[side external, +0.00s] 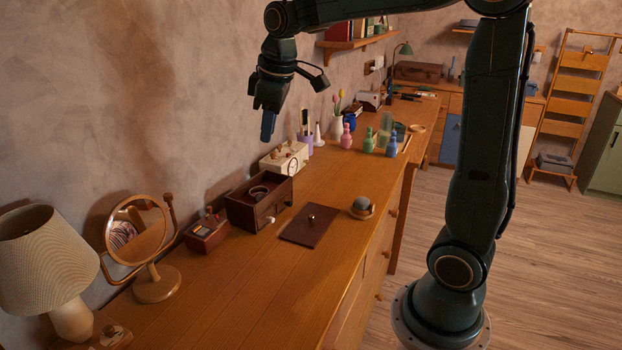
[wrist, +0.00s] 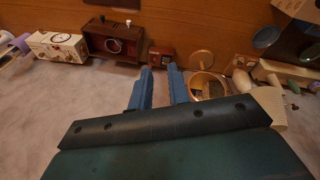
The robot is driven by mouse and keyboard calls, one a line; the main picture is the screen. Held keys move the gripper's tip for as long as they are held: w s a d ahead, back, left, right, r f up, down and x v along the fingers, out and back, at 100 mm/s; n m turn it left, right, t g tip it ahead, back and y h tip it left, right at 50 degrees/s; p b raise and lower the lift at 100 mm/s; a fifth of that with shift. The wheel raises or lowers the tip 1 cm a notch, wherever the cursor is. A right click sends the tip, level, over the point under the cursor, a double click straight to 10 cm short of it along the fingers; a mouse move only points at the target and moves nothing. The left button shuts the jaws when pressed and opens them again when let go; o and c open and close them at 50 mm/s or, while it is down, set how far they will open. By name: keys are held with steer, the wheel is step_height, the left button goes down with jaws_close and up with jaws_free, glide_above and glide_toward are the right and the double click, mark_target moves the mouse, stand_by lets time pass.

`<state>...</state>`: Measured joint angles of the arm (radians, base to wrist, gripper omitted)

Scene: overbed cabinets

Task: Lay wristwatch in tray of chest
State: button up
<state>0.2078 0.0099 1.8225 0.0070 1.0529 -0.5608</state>
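The dark brown chest (side external: 236,213) stands on the long wooden dresser, with an open top and a pale knob on its front. My gripper (side external: 268,138) hangs in the air well above the dresser, near the wall. In the wrist view its two blue fingers (wrist: 160,72) are apart with nothing between them. The chest (wrist: 96,44) is up and left of them there.
A cream box (side external: 272,163) stands behind the chest, a small brown box (side external: 205,236) and round mirror (side external: 155,285) nearer. Bottles (side external: 346,138) stand farther back.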

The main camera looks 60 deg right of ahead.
steer(key=s+a+f+m+t, duration=0.1)
steer(key=s+a, duration=0.3)
steer(key=s, duration=0.6)
steer(key=s+a+f+m+t, duration=0.1)
steer(key=s+a+f+m, duration=0.1)
steer(key=s, duration=0.8)
steer(key=shift+s+a+f+m+t+y, duration=0.35)
steer(key=shift+a+m, duration=0.15)
steer(key=shift+a, duration=0.6)
